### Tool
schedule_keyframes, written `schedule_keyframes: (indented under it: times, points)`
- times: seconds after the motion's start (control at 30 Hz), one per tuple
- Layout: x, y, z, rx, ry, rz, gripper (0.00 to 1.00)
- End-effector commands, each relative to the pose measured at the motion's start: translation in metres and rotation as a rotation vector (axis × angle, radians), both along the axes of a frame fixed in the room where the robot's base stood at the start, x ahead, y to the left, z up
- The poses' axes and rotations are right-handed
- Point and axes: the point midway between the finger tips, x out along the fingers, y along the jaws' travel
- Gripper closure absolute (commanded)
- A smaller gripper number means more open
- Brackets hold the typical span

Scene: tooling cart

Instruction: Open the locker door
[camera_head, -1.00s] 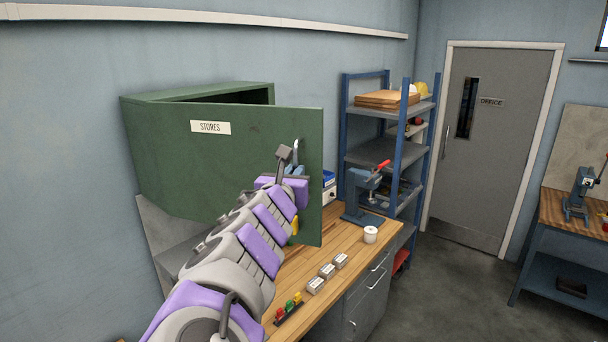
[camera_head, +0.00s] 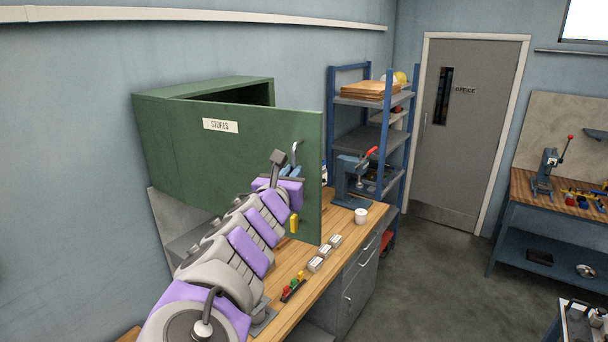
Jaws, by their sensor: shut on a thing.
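The green locker (camera_head: 200,86) is on the wall above the wooden bench, and its dark inside shows at the top. Its door (camera_head: 235,150), with a "STORES" label (camera_head: 220,125), stands partly open toward me. A metal handle (camera_head: 296,150) is near the door's right edge. My gripper (camera_head: 290,172) is at the door's right side, shut on the handle. My purple and grey arm hides part of the grip and the lower door.
The wooden bench (camera_head: 345,232) holds small boxes (camera_head: 325,250), a white cup (camera_head: 361,216) and a blue press (camera_head: 349,180). Blue shelving (camera_head: 372,137) stands behind. A second bench (camera_head: 522,190) is at the right. The floor (camera_head: 435,270) between is clear.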

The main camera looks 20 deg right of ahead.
Motion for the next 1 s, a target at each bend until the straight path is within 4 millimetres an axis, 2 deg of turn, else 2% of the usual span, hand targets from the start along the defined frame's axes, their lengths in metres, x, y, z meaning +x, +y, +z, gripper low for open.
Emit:
schedule_keyframes:
  times: [0.03, 0.2, 0.23, 0.5, 0.73, 1.0]
  points:
    - [0.002, 0.010, 0.002, -0.002, 0.000, 0.020, 1.00]
    - [0.001, 0.014, 0.001, -0.005, 0.002, 0.019, 1.00]
    - [0.001, 0.014, 0.001, -0.005, 0.002, 0.019, 0.87]
    - [-0.001, 0.005, 0.000, 0.001, 0.002, 0.013, 0.62]
    - [-0.001, -0.006, -0.001, 0.008, 0.003, 0.011, 0.62]
    - [-0.003, -0.008, -0.001, 0.009, 0.001, 0.006, 0.62]
